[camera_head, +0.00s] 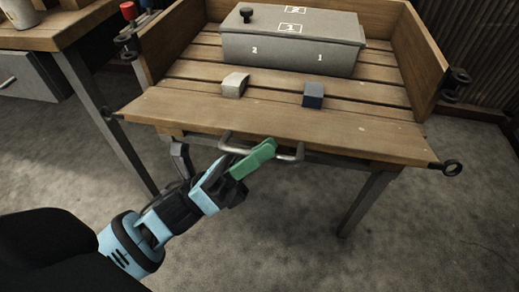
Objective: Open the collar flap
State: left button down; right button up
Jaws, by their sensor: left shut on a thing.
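The collar flap (275,122) is the wide wooden front board of a slatted wooden box. It leans outward, away from the side walls, and lies low along the front edge. A bent metal handle (288,157) sticks out from its near edge. My left gripper (254,158), with green fingertips, comes in from the lower left and is shut on the handle. The fingers hide part of the handle's middle. My right gripper is not in view.
A grey lidded box (290,52) marked 1 and 2 stands on the slats. A workbench (70,25) stands at the left. Metal latches (456,80) sit on the side walls. The floor in front is clear.

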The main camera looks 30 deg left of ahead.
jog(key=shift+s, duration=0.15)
pick_arm(q)
jog(key=c, duration=1.5)
grip_release()
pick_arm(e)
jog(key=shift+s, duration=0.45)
pick_arm(q)
jog(key=v, duration=0.8)
jog(key=shift+p, duration=0.3)
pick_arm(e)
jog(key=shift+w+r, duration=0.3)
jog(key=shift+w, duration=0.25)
pick_arm(q)
jog(key=shift+a+r, duration=0.1)
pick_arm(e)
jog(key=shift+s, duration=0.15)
